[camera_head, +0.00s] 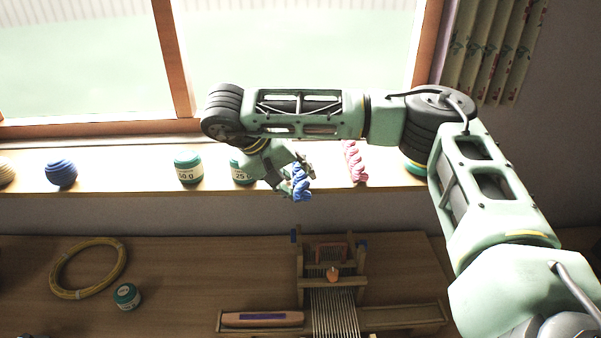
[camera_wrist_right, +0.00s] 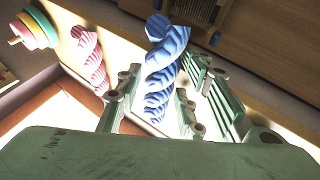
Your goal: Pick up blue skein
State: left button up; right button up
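The blue skein (camera_head: 301,182) is a twisted blue coil at the front edge of the window sill. It also shows large in the right wrist view (camera_wrist_right: 165,62). My right gripper (camera_head: 293,175) reaches down to it, with a finger on each side of it in the right wrist view (camera_wrist_right: 163,98). A narrow gap shows between the left-hand finger and the skein, so the fingers look open around it. The skein's near end overlaps the sill edge in the head view; whether it rests on the sill is unclear. My left gripper is not in view.
A pink skein (camera_head: 354,162) lies on the sill (camera_head: 120,180) to the right. Green-labelled thread spools (camera_head: 188,168) and a blue ball (camera_head: 61,173) are to the left. Below, the table (camera_head: 180,270) holds a loom (camera_head: 333,270), a yellow hoop (camera_head: 88,268) and a small spool (camera_head: 127,296).

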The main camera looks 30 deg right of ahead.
jog(key=shift+a, duration=0.1)
grip_shut()
jog(key=shift+r, duration=0.15)
